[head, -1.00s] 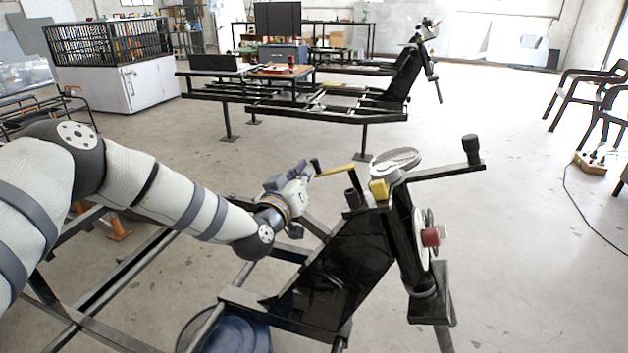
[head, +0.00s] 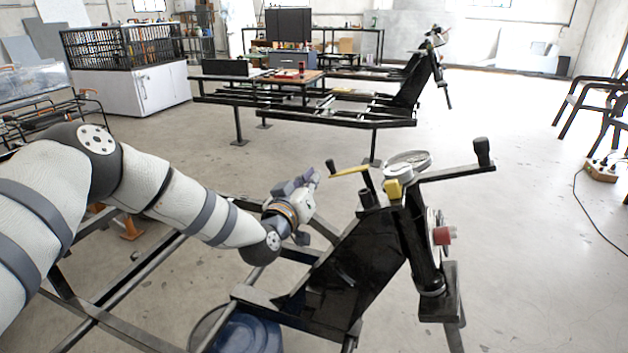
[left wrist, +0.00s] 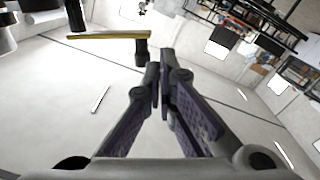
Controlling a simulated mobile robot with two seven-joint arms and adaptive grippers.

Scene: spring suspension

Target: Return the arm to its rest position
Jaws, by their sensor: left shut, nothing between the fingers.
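My left arm comes in from the left in the head view, and its gripper (head: 312,180) is held in the air at the left side of the black spring suspension rig (head: 350,265). The gripper is shut and empty; its fingers meet in the left wrist view (left wrist: 162,75). A yellow lever (head: 350,171) with a black knob is just right of the fingertips and looks apart from them. The lever also shows in the left wrist view (left wrist: 110,35), beyond the fingers. My right gripper is in neither view.
The rig has a long black handle (head: 445,174) at right, a round dial plate (head: 407,161) on top and a red knob (head: 442,236). A blue drum (head: 240,335) is below the frame. A second rig (head: 315,110) stands behind.

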